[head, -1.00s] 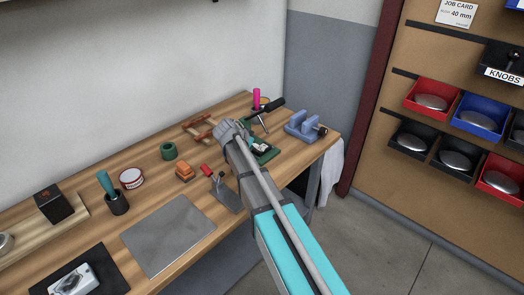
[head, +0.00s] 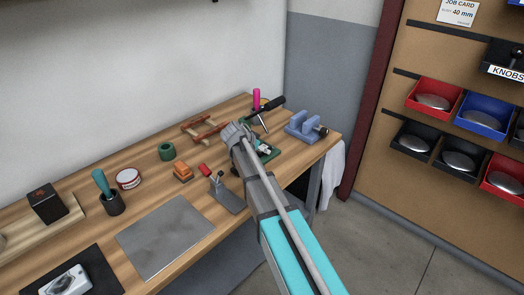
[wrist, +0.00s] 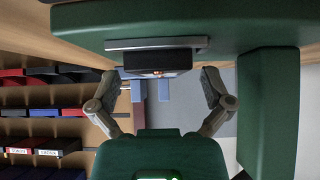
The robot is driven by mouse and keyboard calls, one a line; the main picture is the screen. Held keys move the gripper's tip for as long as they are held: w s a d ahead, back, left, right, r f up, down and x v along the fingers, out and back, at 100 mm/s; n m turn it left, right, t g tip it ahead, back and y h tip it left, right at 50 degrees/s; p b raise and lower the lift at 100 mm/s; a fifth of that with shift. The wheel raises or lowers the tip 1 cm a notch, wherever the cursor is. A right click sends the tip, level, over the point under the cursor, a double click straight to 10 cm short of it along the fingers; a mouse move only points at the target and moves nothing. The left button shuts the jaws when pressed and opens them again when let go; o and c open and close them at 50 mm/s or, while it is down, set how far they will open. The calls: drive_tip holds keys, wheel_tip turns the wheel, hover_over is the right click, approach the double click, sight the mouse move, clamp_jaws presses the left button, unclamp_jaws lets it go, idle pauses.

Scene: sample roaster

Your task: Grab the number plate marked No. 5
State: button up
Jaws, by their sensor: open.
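My gripper (head: 237,133) is over the far right part of the bench, beside a green device (head: 268,151) that it partly hides. In the wrist view my gripper (wrist: 165,88) is open, its two fingers apart with nothing held. Large green parts (wrist: 200,22) of a near object cross the top and right of that view. A dark block (wrist: 160,61) under a grey strip lies just beyond the gap between the fingers; a small bright mark shows on its lower edge. No plate marked No. 5 can be read in either view.
The wooden bench (head: 140,218) also holds a blue vise (head: 303,127), a black-handled tool (head: 270,105), a brown frame (head: 203,130), an orange block (head: 182,172) and a grey mat (head: 165,237). Bins (head: 482,113) hang on the right wall.

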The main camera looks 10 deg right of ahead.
drive_tip(key=c, duration=1.3)
drive_tip(key=shift+r, duration=0.1)
wheel_tip(320, 180, up, 3)
drive_tip(key=p, duration=0.3)
drive_tip(key=shift+r, duration=0.2)
drive_tip(key=s+d, duration=0.3)
drive_tip(key=s, duration=0.2)
drive_tip(key=s+d, duration=0.7)
drive_tip(key=s, duration=0.2)
drive_tip(key=shift+s+d, duration=0.3)
